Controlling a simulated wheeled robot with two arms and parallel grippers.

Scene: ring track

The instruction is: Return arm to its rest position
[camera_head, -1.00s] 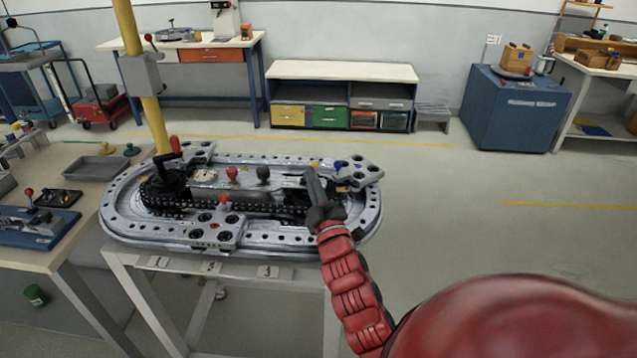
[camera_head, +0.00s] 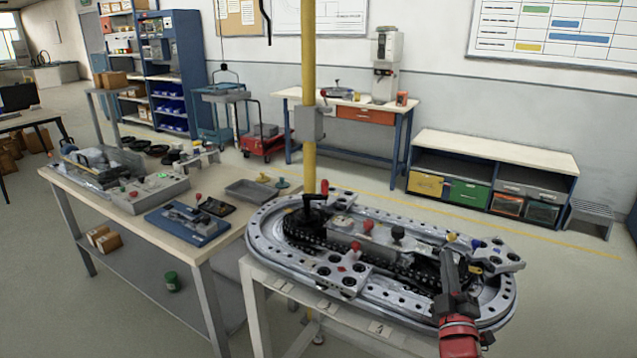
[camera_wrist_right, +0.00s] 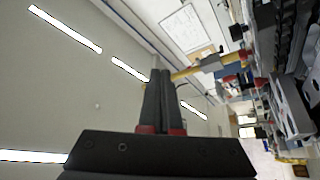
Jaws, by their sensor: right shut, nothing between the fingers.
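My right gripper (camera_head: 449,268) is in the head view at the right end of the oval ring track (camera_head: 262,252). Its dark fingers are shut and empty, pointing up in the picture in front of the track's right end. I cannot tell if it touches the track. My red right forearm (camera_head: 460,338) enters from the bottom edge. In the right wrist view the shut fingers (camera_wrist_right: 160,95) point toward the ceiling and wall, with part of the track's metalwork (camera_wrist_right: 291,105) at the right. My left gripper is not in view.
A workbench (camera_head: 180,228) with a blue fixture (camera_head: 187,225) and a grey tray (camera_head: 250,192) stands left of the track. A yellow post (camera_head: 309,90) rises behind it. A low cabinet (camera_head: 490,150) stands at the back right. Floor between is clear.

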